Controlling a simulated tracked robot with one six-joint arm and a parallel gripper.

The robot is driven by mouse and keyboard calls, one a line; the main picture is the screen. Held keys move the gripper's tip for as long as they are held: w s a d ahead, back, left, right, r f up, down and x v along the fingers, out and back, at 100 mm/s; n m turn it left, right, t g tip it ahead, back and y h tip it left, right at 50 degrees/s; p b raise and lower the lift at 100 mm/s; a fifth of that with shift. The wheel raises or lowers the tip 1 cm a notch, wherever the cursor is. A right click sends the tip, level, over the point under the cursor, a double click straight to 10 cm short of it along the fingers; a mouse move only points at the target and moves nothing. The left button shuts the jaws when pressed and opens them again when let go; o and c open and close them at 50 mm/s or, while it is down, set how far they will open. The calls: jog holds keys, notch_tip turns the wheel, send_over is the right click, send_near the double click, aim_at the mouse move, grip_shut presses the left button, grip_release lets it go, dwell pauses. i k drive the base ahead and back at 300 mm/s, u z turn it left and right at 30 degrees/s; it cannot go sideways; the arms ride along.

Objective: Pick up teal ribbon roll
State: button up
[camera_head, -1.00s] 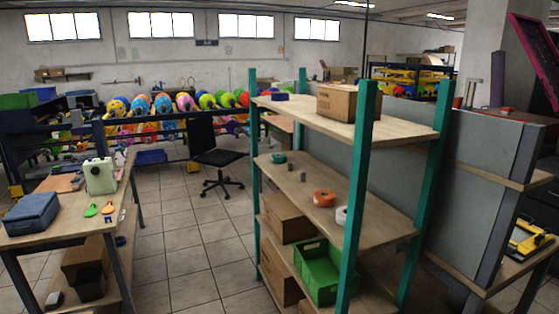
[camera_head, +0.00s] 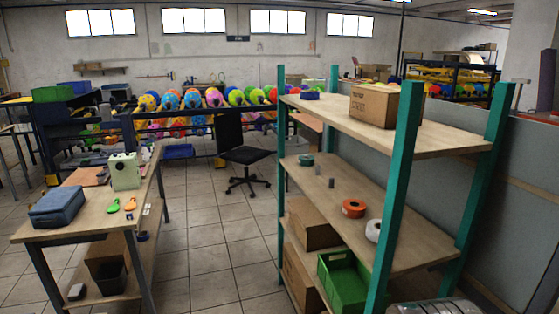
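The teal ribbon roll (camera_head: 305,160) is small in view. It sits on the middle board of the green-post shelf (camera_head: 345,190), near the board's far left corner. The shelf stands right of centre. My gripper is not in view, so whether it is open or shut is hidden.
An orange roll (camera_head: 353,208) and a white roll (camera_head: 373,230) are on the same board, with small grey cylinders between. A blue item (camera_head: 310,96) and carton (camera_head: 374,105) are on top. A green crate (camera_head: 343,280) is below. Tiled floor (camera_head: 205,235) lies clear between shelf and table (camera_head: 90,222).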

aim_at(303, 162)
jog(key=u, duration=0.4)
jog(key=i, duration=0.65)
jog(key=u, duration=0.65)
jog(key=i, duration=1.5)
jog(key=z, duration=0.35)
jog(key=i, duration=0.7)
jog(key=z, duration=0.6)
jog(key=i, duration=0.5)
jog(key=z, duration=0.3)
